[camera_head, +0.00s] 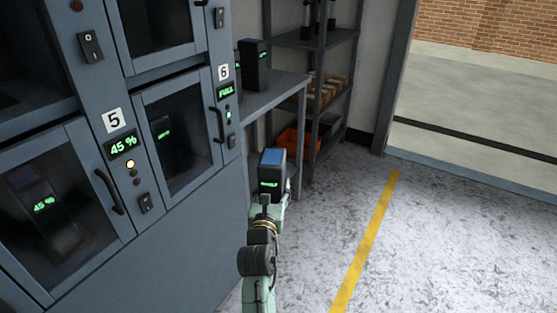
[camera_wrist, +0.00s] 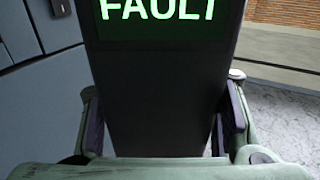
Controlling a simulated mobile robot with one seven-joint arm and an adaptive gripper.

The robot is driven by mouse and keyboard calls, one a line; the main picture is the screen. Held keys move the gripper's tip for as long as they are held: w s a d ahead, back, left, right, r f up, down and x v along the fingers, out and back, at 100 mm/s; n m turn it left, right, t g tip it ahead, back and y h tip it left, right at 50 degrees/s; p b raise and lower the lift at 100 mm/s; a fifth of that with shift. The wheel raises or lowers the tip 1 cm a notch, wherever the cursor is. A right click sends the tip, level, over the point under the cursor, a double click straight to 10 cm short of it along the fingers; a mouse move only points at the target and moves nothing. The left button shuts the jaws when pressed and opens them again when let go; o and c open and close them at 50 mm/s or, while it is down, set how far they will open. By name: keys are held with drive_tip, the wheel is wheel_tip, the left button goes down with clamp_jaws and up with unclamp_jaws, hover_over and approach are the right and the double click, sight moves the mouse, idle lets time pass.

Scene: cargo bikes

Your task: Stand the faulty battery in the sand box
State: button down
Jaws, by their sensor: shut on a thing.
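The faulty battery (camera_head: 271,172) is a dark upright block with a blue top and a small green display. In the wrist view the battery (camera_wrist: 165,95) fills the middle, and its display reads FAULT in green. My gripper (camera_head: 270,200) is shut on the battery, with one finger pad on each side; the gripper (camera_wrist: 162,135) shows this in the wrist view too. The battery is held out over the floor, beside the cabinet and in front of the shelving. I see no box that I can tell is the sand box.
The charging cabinet (camera_head: 190,235), with bays marked 5 and 6, stands at left. Behind it a grey bench (camera_head: 275,88) carries dark batteries (camera_head: 254,66). Shelving (camera_head: 325,100) stands at the back, with an orange bin (camera_head: 290,142) low down. Open floor (camera_head: 450,240) with a yellow line lies right.

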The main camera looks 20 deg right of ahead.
drive_tip(key=s+a+f+n+t+y, duration=0.1)
drive_tip(key=s+a+f+y, duration=0.1)
drive_tip(key=a+f, duration=0.7)
drive_tip(key=s+a+f+n+t+y, duration=0.1)
drive_tip(key=s+a+f, duration=0.3)
drive_tip(key=a+f, duration=0.5)
drive_tip(key=shift+a+f+n+y, duration=0.3)
drive_tip(key=shift+a+n+y, duration=0.2)
drive_tip(key=shift+y, duration=0.2)
drive_tip(key=shift+s+d, duration=0.1)
drive_tip(key=shift+s, duration=0.15)
